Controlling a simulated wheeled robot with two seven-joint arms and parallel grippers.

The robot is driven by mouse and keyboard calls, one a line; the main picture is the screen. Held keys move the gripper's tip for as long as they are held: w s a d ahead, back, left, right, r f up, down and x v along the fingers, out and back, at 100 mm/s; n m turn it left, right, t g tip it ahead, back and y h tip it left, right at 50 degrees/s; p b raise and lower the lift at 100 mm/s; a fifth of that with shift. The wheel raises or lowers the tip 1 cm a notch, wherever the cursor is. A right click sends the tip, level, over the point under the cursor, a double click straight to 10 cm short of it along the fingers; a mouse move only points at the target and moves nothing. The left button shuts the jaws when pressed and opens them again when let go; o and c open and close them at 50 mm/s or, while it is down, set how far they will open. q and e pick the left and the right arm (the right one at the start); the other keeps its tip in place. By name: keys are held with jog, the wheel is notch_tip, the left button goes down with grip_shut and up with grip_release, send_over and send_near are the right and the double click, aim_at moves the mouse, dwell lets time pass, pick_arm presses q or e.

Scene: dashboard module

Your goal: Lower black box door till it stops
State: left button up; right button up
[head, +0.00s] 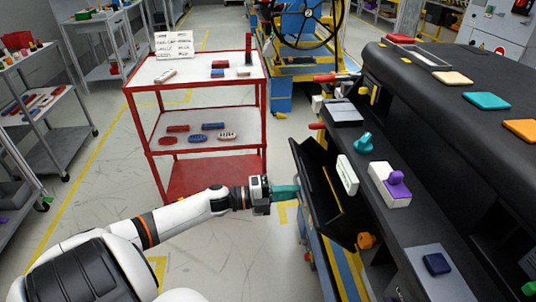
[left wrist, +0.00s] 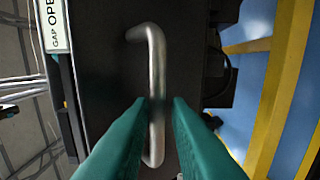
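The black box door (head: 318,205) is a dark panel on the front of the dashboard module. It leans outward, with a gap behind it. In the left wrist view the door's dark face (left wrist: 105,70) carries a silver bar handle (left wrist: 157,65). My left gripper (head: 290,192) reaches the door from the left. Its two teal fingers (left wrist: 160,108) lie on either side of the handle's lower part, with a gap between them. They look open around the bar; contact is unclear. My right gripper is out of view.
The dashboard (head: 430,85) fills the right side. A teal knob (head: 363,142), a purple knob (head: 397,185) and an orange knob (head: 366,240) are near the door. A red-framed cart (head: 195,75) stands behind my left arm. Floor between is clear.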

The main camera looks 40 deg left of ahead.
pick_arm(q)
jog(key=v, duration=1)
jog(key=s+a+f+n+t+y+p, duration=0.1)
jog(key=a+f+n+y, duration=0.25)
jog(key=f+n, duration=0.4)
jog(key=s+a+f+n+y+p, duration=0.15)
jog(key=f+n+y, duration=0.3)
jog(key=f, duration=0.55)
jog(key=s+d+f+n+g+y, duration=0.1)
jog(key=s+f+n+g+y, duration=0.15)
jog(key=f, duration=0.25)
jog(key=s+f+n+g+y, duration=0.1)
jog(key=s+f+n+y, duration=0.1)
jog(key=s+f, duration=0.3)
jog(key=s+d+f+n+g+p, duration=0.2)
jog(key=s+d+f+n+g, duration=0.25)
jog(key=s+d+f, duration=0.6)
jog(key=s+d+f+n+g, duration=0.2)
jog(key=s+d+f+g, duration=0.4)
jog(key=s+d, duration=0.5)
jog(key=s+f, duration=0.2)
jog(key=s, duration=0.1)
jog(key=shift+s+n+h+p, duration=0.2)
jog(key=shift+n+h+p, duration=0.1)
jog(key=shift+h+p, duration=0.1)
